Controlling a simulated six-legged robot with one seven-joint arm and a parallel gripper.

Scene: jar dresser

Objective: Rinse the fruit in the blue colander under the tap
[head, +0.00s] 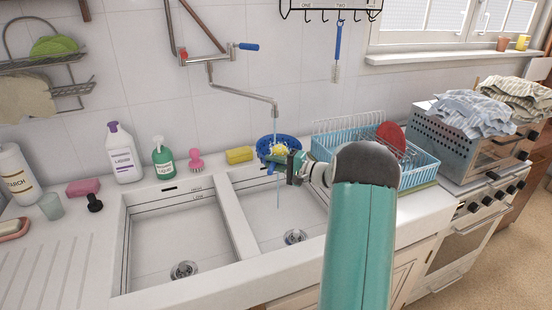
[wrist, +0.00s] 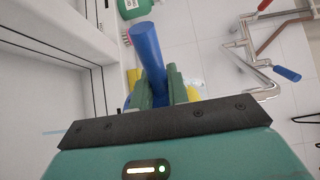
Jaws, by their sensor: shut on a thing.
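The blue colander (head: 266,143) is held up over the right sink basin, beneath the end of the tap (head: 275,105). Yellow fruit (head: 280,150) shows in it; how many pieces I cannot tell. A thin stream of water (head: 276,127) runs from the spout down to the colander, and water falls below it into the basin. My gripper (head: 292,165) is shut on the colander. In the wrist view, its green fingers (wrist: 160,88) close around a blue handle (wrist: 147,48). The colander's bowl is mostly hidden there.
The left basin (head: 165,240) is empty. A yellow sponge (head: 239,155), pink brush (head: 196,161), green bottle (head: 162,160) and white bottle (head: 124,155) stand along the back ledge. A blue dish rack (head: 420,170) stands close to the right of my gripper.

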